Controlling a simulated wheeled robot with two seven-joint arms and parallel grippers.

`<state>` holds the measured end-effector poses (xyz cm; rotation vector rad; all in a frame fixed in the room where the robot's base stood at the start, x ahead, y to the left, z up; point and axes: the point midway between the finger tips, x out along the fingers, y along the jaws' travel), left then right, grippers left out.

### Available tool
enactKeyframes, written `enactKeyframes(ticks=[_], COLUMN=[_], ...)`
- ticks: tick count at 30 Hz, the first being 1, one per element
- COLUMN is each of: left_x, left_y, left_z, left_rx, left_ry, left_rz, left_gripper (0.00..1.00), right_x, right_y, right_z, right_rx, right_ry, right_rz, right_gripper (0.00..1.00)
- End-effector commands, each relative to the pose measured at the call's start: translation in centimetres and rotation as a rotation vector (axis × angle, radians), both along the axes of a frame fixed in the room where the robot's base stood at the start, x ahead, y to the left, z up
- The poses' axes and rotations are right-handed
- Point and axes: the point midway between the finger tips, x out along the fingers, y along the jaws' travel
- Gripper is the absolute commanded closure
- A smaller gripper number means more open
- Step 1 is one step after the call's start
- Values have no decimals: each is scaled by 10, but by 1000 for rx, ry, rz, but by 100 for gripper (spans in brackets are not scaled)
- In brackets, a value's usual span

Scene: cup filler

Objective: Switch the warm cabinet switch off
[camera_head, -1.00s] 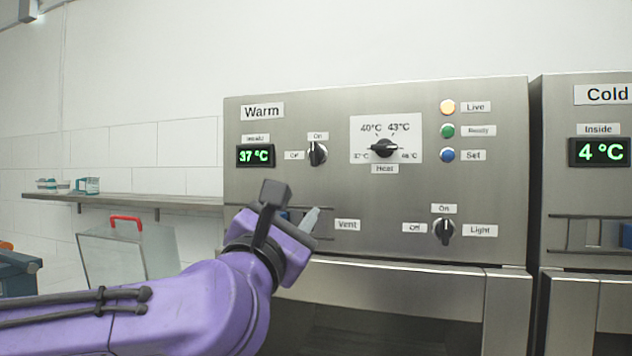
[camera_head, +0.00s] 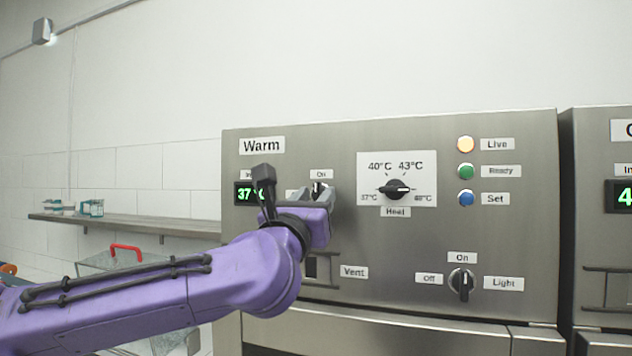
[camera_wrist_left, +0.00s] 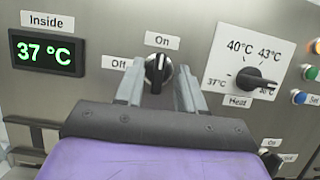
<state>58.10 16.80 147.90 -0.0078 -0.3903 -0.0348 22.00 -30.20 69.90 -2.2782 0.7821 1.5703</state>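The warm cabinet (camera_head: 480,240) is a steel front labelled Warm. Its switch, a black rotary knob with a white pointer line (camera_wrist_left: 158,72), shows in the left wrist view between the Off label and the On label. The pointer line is upright, towards On. In the head view only the top of the switch (camera_head: 318,187) shows above my gripper. My left gripper (camera_wrist_left: 158,86) is open, with one finger on each side of the knob. I cannot tell whether either finger touches it. My right gripper is in neither view.
A display (camera_wrist_left: 46,52) reads 37 °C left of the switch. The Heat dial (camera_head: 396,189) is to its right, with the Live, Ready and Set lamps (camera_head: 466,171) beyond. The Light knob (camera_head: 462,282) is lower right. A shelf (camera_head: 150,226) runs along the left wall.

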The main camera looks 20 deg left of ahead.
Motion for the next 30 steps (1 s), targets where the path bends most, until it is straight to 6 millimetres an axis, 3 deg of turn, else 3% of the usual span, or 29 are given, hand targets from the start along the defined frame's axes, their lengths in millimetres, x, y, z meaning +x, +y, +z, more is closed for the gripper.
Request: enactKeyframes(ticks=[4,11,14,15,23,30], left_x=[10,11,10,10,10,10], left_y=[0,0,0,0,0,-1], left_z=[4,3,3,3,3,0], left_rx=[2,2,2,1,-10,-99], left_ry=[0,0,0,0,-1,0], left_rz=[1,1,1,0,0,1], left_gripper=[62,62,94,100,100,100], right_x=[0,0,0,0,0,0], right_y=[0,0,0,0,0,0], right_z=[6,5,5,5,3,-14], right_rx=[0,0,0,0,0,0], right_ry=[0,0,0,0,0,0], right_rz=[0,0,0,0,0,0], right_gripper=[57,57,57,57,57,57])
